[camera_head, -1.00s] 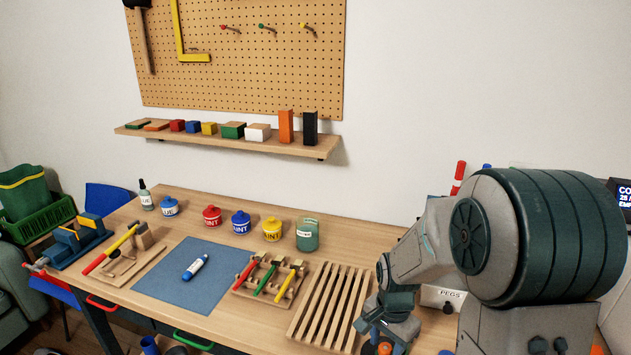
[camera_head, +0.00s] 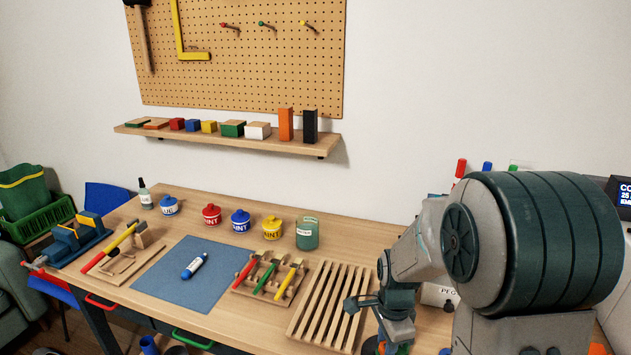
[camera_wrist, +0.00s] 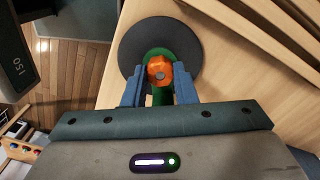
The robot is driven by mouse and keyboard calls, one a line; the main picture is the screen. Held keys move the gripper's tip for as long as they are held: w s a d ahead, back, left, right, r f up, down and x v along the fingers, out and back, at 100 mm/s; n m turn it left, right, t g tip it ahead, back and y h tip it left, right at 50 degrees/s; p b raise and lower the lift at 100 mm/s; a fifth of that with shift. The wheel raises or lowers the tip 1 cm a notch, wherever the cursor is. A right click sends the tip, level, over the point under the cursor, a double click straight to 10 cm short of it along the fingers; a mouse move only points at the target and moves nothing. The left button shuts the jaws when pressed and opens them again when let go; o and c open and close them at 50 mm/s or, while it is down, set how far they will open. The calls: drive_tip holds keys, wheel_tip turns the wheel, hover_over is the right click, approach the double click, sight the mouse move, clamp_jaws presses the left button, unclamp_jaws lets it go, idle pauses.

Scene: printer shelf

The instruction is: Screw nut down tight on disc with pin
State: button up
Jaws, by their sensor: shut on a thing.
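The orange nut (camera_wrist: 159,72) shows in the wrist view between the two blue fingers of my gripper (camera_wrist: 159,77). My gripper is shut on it. The grey end of the pin (camera_wrist: 160,74) shows in the middle of the nut. The nut sits over the green centre of a dark round disc (camera_wrist: 200,43). I cannot tell how tightly the nut meets the disc. In the head view my gripper is low at the right, mostly hidden by my arm, with a bit of orange (camera_head: 403,349) at the bottom edge.
A slatted wooden rack (camera_head: 325,300) lies just left of my gripper on the workbench. A tool holder (camera_head: 270,278), a blue mat (camera_head: 190,280) and paint pots (camera_head: 272,229) are further left. A dark object marked 150 (camera_wrist: 22,50) is at the wrist view's upper left.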

drive_tip(key=m+p, duration=0.1)
drive_tip(key=m, duration=0.5)
drive_tip(key=shift+r+p, duration=0.15)
drive_tip(key=shift+p, duration=0.2)
drive_tip(key=m+p, duration=0.2)
drive_tip(key=m, duration=0.2)
drive_tip(key=shift+f+m, duration=0.2)
drive_tip(key=shift+m, duration=0.4)
drive_tip(key=o, duration=0.5)
drive_tip(key=shift+o, duration=0.3)
